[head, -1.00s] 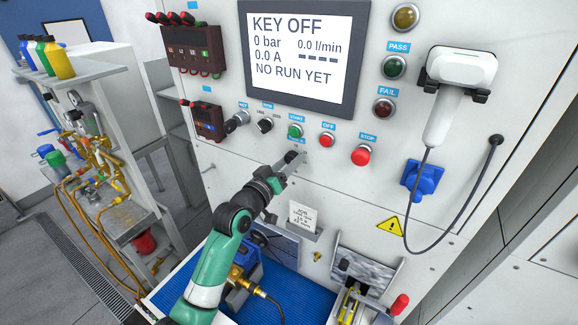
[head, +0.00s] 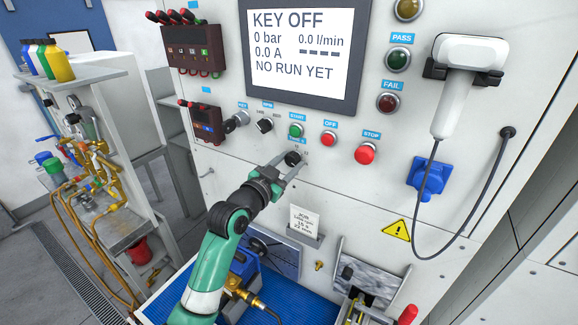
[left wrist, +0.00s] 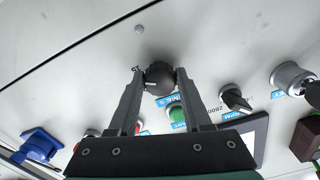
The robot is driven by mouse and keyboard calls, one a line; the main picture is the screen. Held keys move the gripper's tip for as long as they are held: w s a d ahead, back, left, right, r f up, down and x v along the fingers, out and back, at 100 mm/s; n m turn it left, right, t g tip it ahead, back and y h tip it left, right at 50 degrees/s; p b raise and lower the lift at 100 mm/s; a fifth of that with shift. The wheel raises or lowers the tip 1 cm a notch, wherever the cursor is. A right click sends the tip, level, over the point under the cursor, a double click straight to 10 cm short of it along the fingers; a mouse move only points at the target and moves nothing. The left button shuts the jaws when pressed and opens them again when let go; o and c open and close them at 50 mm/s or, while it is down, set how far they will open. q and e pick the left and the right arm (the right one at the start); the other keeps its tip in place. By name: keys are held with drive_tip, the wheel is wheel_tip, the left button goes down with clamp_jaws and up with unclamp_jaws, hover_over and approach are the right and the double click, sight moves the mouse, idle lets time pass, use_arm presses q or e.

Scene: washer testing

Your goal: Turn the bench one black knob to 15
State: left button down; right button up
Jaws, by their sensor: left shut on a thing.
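The black knob (head: 292,158) sits on the white panel below the green start button and has small markings around it. My left gripper (head: 287,163) has one finger on each side of it and is shut on it. In the left wrist view the black knob (left wrist: 159,77) sits between the two fingertips, with a pale pointer line on its face. The fingers hide part of its scale, and I cannot read its exact setting. My right gripper is not in view.
Start (head: 296,130), off (head: 328,138) and stop (head: 365,153) buttons sit close above the knob. A key switch (head: 236,121) and a black selector (head: 265,125) are to the left. The screen (head: 302,50) reads KEY OFF.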

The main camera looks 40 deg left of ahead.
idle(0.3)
use_arm(q)
drive_tip(key=shift+c, duration=1.7)
unclamp_jaws()
drive_tip(key=shift+s, duration=0.15)
drive_tip(key=s, duration=0.2)
drive_tip(key=s+d, duration=0.1)
drive_tip(key=s, duration=0.2)
drive_tip(key=shift+b, duration=0.4)
drive_tip(key=p, duration=0.4)
approach(290, 162)
drive_tip(key=s, duration=0.2)
drive_tip(key=shift+s+d+f, duration=0.1)
drive_tip(key=shift+d, duration=0.15)
drive_tip(key=shift+d, duration=0.1)
